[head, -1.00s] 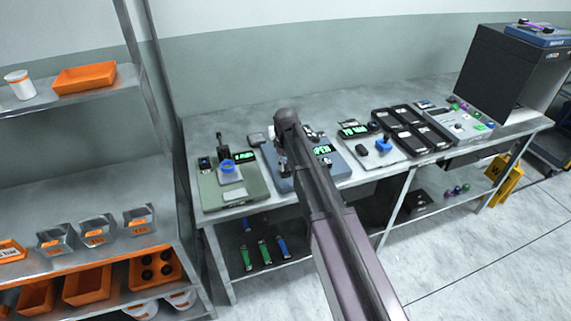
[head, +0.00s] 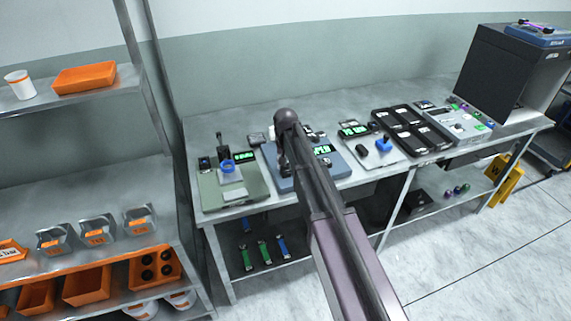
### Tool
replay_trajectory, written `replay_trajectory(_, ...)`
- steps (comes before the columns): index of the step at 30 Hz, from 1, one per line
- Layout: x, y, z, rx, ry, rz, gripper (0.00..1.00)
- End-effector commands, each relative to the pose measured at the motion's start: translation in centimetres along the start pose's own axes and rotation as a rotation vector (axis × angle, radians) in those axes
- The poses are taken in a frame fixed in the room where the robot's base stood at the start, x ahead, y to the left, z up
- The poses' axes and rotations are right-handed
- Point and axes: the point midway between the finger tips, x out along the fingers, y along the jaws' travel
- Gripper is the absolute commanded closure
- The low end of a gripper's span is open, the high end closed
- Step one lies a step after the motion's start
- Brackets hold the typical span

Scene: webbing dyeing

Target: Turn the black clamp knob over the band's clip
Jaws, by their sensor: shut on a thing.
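My gripper (head: 284,163) is small and dark under the end of my arm, low over the left part of a blue device (head: 342,168) on the steel bench. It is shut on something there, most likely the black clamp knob. The knob, the band and its clip cannot be made out behind my wrist and forearm. The device's green-lit display (head: 323,150) shows to the right of my arm, its text too small to read surely.
A green device with a blue ring (head: 231,168) stands left on the bench (head: 200,133). A white plate (head: 384,163) with a blue knob, a black tray (head: 413,145) and a dark cabinet (head: 503,75) stand right. A shelf rack (head: 85,178) with orange bins is at far left.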

Motion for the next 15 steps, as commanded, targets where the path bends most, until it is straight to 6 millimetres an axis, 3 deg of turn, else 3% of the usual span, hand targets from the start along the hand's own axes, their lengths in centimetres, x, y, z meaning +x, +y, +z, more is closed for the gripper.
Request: replay_trajectory(15, 0.05, 0.02, 0.17, 0.363, -0.003, 0.001, 1.0)
